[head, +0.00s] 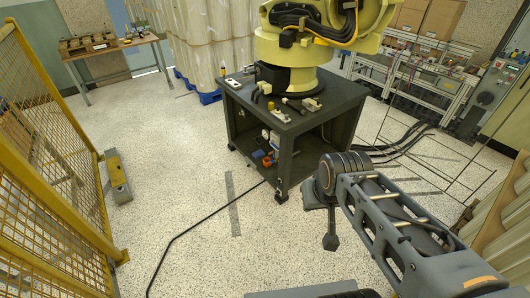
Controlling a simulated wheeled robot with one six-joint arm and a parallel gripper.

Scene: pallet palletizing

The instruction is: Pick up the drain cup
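My arm reaches in from the lower right. A dark part that may be my gripper (330,241) hangs below its elbow, above the speckled floor and in front of the dark machine stand. Its fingers cannot be made out, so I cannot tell whether it is open or shut. I cannot pick out the drain cup with certainty. Several small items lie on the stand's top and lower shelf, including a small orange item (267,162) and a blue item (257,154) on the shelf. They are too small to identify.
The dark stand (298,125) carries a yellow industrial robot (287,50). A yellow mesh fence (50,150) runs along the left. A black cable (205,220) crosses the floor. A wooden workbench (107,47) stands at back left. Open floor lies left of the stand.

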